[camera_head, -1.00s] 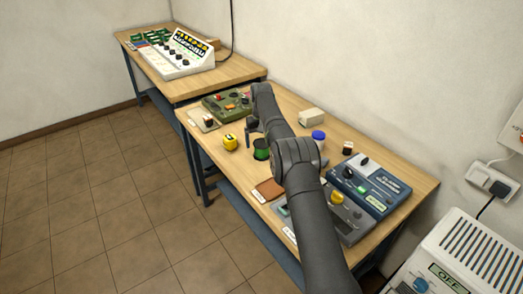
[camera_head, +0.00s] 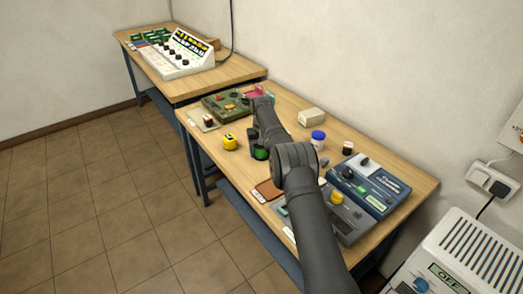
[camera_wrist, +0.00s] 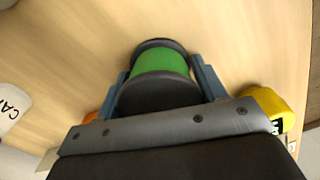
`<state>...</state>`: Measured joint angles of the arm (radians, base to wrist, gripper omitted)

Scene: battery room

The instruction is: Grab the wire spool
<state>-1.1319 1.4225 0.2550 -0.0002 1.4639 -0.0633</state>
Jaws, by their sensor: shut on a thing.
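The wire spool is a green-wound reel with black end discs. It shows in the wrist view (camera_wrist: 165,66), between the two blue-grey fingers of my gripper (camera_wrist: 163,80). The fingers are shut on it, one on each side. In the head view the spool (camera_head: 261,153) is partly hidden by my arm, and my gripper (camera_head: 252,146) is at it, low over the table. I cannot tell whether the spool touches the tabletop.
A yellow object (camera_head: 230,142) stands close on the left. A blue-lidded white jar (camera_head: 318,140), a cream block (camera_head: 311,117) and a brown pad (camera_head: 269,189) are nearby. A green device (camera_head: 226,104) lies behind; blue (camera_head: 370,185) and grey (camera_head: 345,218) devices stand at right.

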